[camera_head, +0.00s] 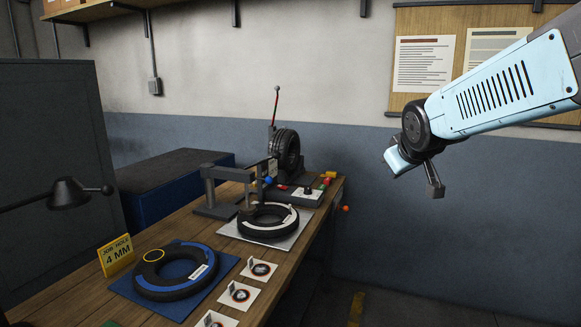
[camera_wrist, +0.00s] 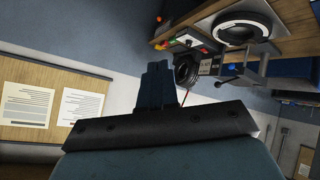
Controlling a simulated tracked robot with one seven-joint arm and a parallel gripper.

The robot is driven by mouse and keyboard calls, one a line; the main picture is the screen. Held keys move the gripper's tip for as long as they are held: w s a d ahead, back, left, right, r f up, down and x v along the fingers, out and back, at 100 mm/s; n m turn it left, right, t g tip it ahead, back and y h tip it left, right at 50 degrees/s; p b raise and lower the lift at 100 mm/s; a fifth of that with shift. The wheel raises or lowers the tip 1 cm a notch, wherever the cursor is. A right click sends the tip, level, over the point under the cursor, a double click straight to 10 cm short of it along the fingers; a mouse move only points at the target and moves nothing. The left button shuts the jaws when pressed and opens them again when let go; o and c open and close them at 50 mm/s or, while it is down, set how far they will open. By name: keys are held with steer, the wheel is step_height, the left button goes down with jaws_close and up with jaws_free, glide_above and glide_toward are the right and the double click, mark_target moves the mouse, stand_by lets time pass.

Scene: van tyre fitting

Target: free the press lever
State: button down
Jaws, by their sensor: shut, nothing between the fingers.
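A dark grey press frame (camera_head: 208,188) stands on the wooden bench, its arm reaching right to a small plate above a black tyre with a white ring (camera_head: 268,222). A yellow piece and a blue ball (camera_head: 268,181) sit by the arm's end. The press also shows, tilted, in the wrist view (camera_wrist: 247,78). My gripper (camera_head: 420,168) is in the air right of the bench, well apart from it. Its fingers (camera_wrist: 158,70) are together and empty.
A standing tyre (camera_head: 286,149) and a control box with coloured buttons (camera_head: 296,196) are behind the press. A tyre with a blue ring (camera_head: 175,270) lies nearer, beside a yellow sign (camera_head: 116,255). A wall board (camera_head: 408,25) is behind my arm. The floor right of the bench looks clear.

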steer(key=w+a+f+n+t+y, duration=0.1)
steer(key=w+a+n+t+y, duration=0.2)
steer(key=w, duration=0.7)
steer(key=w+a+f+n+t+y, duration=0.1)
steer(key=w+a+n+y, duration=0.1)
steer(key=w+a+n, duration=0.5)
steer(key=w+a+f+n+t+y, duration=0.2)
steer(key=w+y, duration=0.1)
steer(key=w, duration=0.9)
steer(key=w+a+f+n+y, duration=0.5)
steer(key=a+f+y, duration=0.1)
steer(key=f+y, duration=0.1)
step_height(320, 180, down, 10)
steer(key=s+n+g+y, duration=0.1)
steer(key=n+g+y, duration=0.1)
steer(key=n+y, duration=0.4)
steer(key=shift+s+a+y, duration=0.25)
steer(key=shift+a+y, duration=0.1)
steer(key=shift+y, duration=0.55)
steer(key=shift+r, duration=0.15)
steer(key=x, duration=1.4)
